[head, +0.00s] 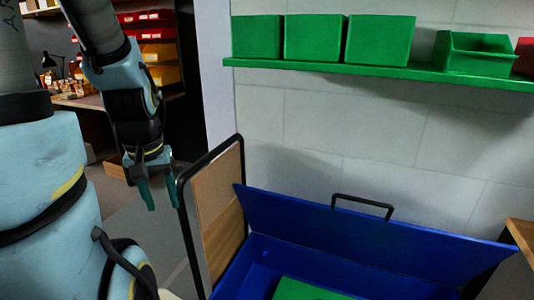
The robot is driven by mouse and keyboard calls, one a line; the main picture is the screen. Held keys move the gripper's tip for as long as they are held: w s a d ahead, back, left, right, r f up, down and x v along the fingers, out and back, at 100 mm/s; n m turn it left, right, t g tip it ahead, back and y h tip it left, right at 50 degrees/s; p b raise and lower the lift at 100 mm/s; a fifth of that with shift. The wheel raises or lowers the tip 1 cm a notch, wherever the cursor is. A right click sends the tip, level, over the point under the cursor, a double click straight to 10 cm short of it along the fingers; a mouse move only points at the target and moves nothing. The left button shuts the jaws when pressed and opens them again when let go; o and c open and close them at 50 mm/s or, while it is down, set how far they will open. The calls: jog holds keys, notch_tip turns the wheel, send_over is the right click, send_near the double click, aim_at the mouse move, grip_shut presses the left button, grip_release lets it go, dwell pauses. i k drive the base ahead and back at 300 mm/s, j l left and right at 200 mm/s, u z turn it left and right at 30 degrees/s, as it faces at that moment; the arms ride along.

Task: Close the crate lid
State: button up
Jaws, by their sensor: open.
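A blue crate (236,277) stands at the lower middle, its lower part cut off by the frame. Its blue lid (350,235) is raised at the back, tilted up near the wall, with a black handle (362,204) on its upper edge. A green thing (305,290) lies inside the crate. My gripper (160,192) hangs in the left part of the view, fingers pointing down, open and empty. It is left of the crate and apart from the lid and handle.
A wooden panel with a black frame (183,205) stands between my gripper and the crate. A green shelf (400,72) with green bins (315,38) runs along the wall above the lid. A wooden edge (521,238) is at the far right.

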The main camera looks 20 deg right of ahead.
aim_at(454, 259)
jog(key=l+z, duration=0.2)
jog(key=z, duration=0.8)
